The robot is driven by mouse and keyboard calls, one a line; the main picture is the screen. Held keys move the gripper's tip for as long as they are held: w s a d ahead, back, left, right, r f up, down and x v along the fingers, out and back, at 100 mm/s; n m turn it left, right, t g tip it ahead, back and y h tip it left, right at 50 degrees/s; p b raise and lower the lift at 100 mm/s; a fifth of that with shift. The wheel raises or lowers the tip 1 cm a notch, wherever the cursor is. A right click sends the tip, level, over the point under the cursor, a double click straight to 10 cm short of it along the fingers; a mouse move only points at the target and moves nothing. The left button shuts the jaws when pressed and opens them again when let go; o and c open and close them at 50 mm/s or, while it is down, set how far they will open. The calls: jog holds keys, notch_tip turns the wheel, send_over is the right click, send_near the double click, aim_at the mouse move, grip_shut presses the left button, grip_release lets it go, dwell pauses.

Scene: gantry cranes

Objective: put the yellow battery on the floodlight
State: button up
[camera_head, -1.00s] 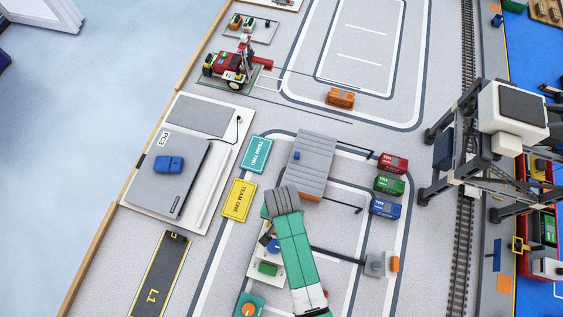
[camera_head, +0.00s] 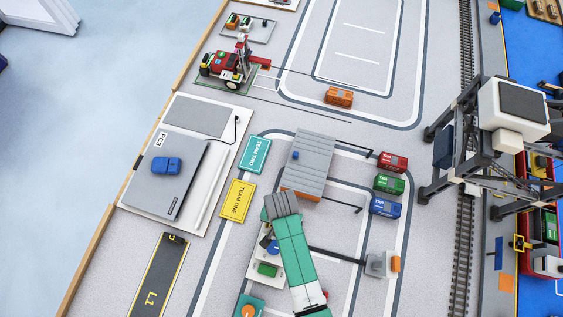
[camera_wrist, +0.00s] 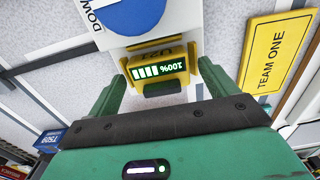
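The yellow battery (camera_wrist: 160,72) shows in the wrist view, its green display reading 100%, next to a white block with a large blue disc. My gripper (camera_wrist: 163,78) has its two green fingers apart, one on each side of the battery. A gap shows beside the right finger; on the left the spacing is too tight to judge. In the head view my green arm covers the battery and the fingertips. The white panel (camera_head: 256,268) with blue and green round parts shows beside my arm. I cannot tell for sure which object is the floodlight.
A yellow TEAM ONE sign (camera_head: 237,201) and a teal TEAM TWO sign (camera_head: 255,155) lie left of my arm. Red (camera_head: 392,162), green (camera_head: 389,184) and blue (camera_head: 385,207) containers stand to the right. A grey device with an orange part (camera_head: 378,265) stands right of my arm.

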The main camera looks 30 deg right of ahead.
jog(key=shift+r, duration=0.1)
notch_tip(320, 180, up, 12)
jog(key=p, duration=0.2)
jog(key=shift+r, duration=0.1)
jog(key=w+a+r+n+t+h, duration=0.15)
jog(key=w+r+t, duration=0.35)
jog(key=r, duration=0.6)
jog(key=w+a+r+n+t, duration=0.1)
jog(key=w+r+n+t, duration=0.15)
jog(key=w+r, duration=0.6)
jog(key=w+a+r+n+t, duration=0.1)
jog(key=w+r+t, duration=0.4)
jog(key=r, duration=0.7)
jog(key=s+a+r+n+t, duration=0.1)
jog(key=s+r+t, duration=0.3)
jog(key=r, duration=0.8)
jog(key=s+a+r+n+t+y, duration=0.1)
jog(key=s+a+r+t, duration=0.3)
jog(key=r, duration=0.8)
jog(key=s+a+r+n+t, duration=0.2)
jog(key=s+r+t, duration=0.2)
jog(key=r, duration=0.8)
jog(key=shift+s+a+r+n, duration=0.3)
jog(key=shift+s+r+n, duration=0.05)
jog(key=shift+s+n, duration=0.05)
